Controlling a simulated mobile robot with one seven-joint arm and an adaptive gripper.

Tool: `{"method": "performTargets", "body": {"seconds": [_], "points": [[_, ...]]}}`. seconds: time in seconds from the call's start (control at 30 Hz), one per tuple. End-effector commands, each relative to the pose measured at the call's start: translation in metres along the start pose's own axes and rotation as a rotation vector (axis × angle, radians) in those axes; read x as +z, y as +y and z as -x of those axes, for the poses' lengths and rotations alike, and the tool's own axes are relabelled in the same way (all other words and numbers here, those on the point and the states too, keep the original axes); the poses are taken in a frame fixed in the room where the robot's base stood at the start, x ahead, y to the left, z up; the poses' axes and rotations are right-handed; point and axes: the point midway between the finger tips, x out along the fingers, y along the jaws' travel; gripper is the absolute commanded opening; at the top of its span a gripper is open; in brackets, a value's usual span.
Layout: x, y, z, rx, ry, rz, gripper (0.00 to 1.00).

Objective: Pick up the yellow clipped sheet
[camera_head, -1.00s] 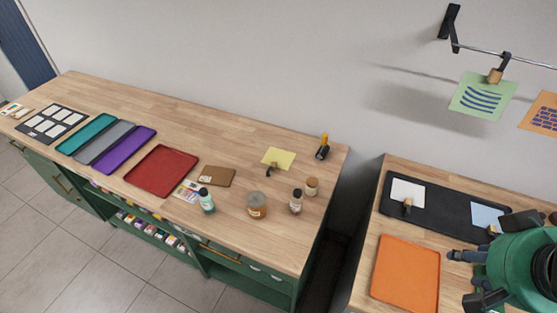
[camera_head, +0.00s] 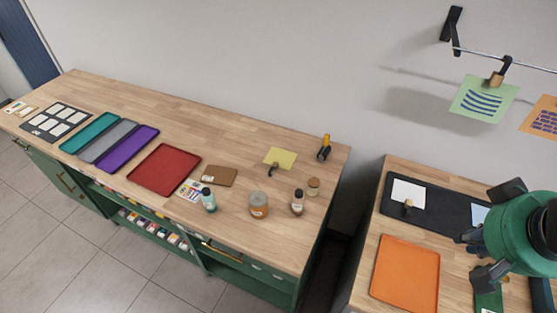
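The yellow sheet (camera_head: 283,156) lies flat near the back right of the long wooden counter, with a dark clip (camera_head: 271,168) at its lower left edge. My gripper (camera_head: 470,256) is at the far right of the view, over the right-hand counter, well away from the yellow sheet. Its two dark fingers are spread apart, with nothing seen between them.
Bottles and jars (camera_head: 259,206) stand in front of the yellow sheet; a yellow-and-black tool (camera_head: 324,148) is behind it. A brown board (camera_head: 219,176) and red tray (camera_head: 165,168) lie left. A gap (camera_head: 343,240) separates the counters. An orange tray (camera_head: 405,272) lies near my gripper.

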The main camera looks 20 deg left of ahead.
Motion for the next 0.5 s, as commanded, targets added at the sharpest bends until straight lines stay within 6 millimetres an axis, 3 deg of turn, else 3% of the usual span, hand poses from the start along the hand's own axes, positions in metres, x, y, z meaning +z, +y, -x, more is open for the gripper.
{"method": "performTargets", "body": {"seconds": [0.5], "points": [[-0.121,-0.040,-0.006,-0.069,-0.095,0.541,0.13]]}}
